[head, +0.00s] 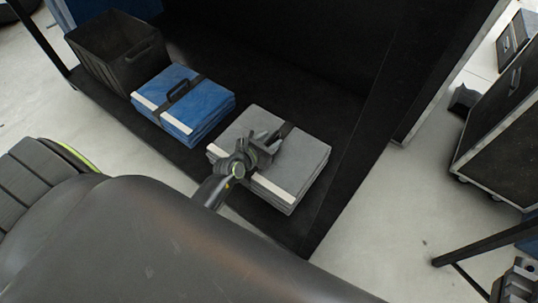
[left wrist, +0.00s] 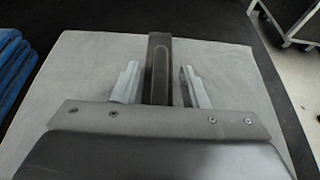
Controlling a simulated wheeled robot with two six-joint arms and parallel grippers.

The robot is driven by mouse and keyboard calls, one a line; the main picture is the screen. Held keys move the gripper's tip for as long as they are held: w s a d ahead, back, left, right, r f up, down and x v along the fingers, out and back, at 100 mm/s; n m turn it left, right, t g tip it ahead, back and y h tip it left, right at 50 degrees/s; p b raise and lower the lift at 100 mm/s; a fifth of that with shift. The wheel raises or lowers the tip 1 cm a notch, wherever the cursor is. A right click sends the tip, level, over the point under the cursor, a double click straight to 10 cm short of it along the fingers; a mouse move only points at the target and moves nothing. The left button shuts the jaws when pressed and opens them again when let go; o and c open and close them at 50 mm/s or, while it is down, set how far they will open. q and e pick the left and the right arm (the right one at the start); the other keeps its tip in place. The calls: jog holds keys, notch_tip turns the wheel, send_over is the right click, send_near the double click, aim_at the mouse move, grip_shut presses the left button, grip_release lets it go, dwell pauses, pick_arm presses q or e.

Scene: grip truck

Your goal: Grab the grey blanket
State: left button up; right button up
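The grey blanket (head: 305,158) is a folded stack with a dark strap and handle, lying on the black shelf in the head view. It fills much of the left wrist view (left wrist: 225,75). My left gripper (head: 262,150) is over the blanket at its handle. In the left wrist view the two fingers of this gripper (left wrist: 157,85) are apart, one on each side of the dark handle (left wrist: 159,60), with gaps between them and it. A small part of my right gripper (head: 520,280) shows at the lower right corner of the head view, away from the blanket.
A folded blue blanket (head: 205,98) with a strap and handle lies left of the grey one. A black crate (head: 135,65) stands further left. The black shelf (head: 315,225) has a wall at its right. A dark wheeled case (head: 500,125) stands on the pale floor at the right.

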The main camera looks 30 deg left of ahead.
pick_arm(q)
grip_shut()
dwell(1.4)
jog(key=shift+r, duration=0.1)
